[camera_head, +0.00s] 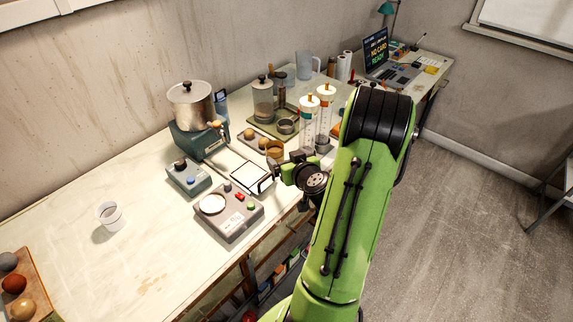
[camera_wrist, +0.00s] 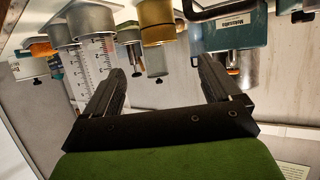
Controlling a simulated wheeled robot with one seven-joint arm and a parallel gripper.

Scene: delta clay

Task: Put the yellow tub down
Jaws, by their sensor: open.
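The yellow tub (camera_head: 275,149), a small mustard-coloured round container, stands upright on the table beside the wooden tray of brown balls. It also shows in the upside-down wrist view (camera_wrist: 156,22), at the top centre. My gripper (camera_head: 272,168) is at the near side of the tub, its fingers partly hard to make out in the head view. In the wrist view my gripper (camera_wrist: 161,68) has its two black fingers wide apart with nothing held between them. The tub lies beyond the fingertips, and no contact shows.
Tall measuring cylinders (camera_head: 308,120) stand close to the right of the tub. A white square pad (camera_head: 250,178) and grey button box (camera_head: 229,212) lie in front. A metal pot (camera_head: 191,105) stands behind left. Free tabletop surrounds the white cup (camera_head: 111,215).

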